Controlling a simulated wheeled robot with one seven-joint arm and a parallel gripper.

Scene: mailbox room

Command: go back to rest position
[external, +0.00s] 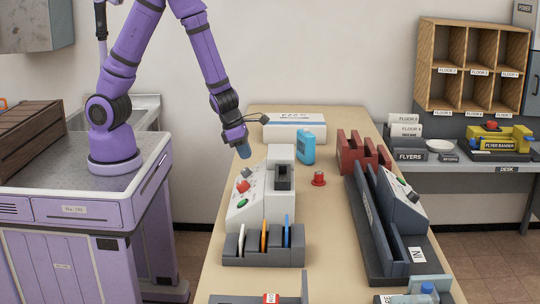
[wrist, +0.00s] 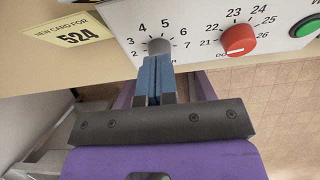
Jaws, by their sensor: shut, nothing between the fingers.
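My gripper (external: 244,153) is at the left edge of the long table, just above and behind the white control box (external: 270,208). Its blue fingers are together with nothing between them, as the wrist view (wrist: 153,72) shows. In that view the fingertips overlap the lower part of a grey dial (wrist: 159,46) marked with numbers from 2 to 7; I cannot tell whether they touch it. A red dial (wrist: 237,40) and a green button (wrist: 306,27) are to the right on the same white panel. My purple arm arches up from the left.
A yellow note (wrist: 72,36) reading "524" lies beside the panel. Wall space above the table is clear.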

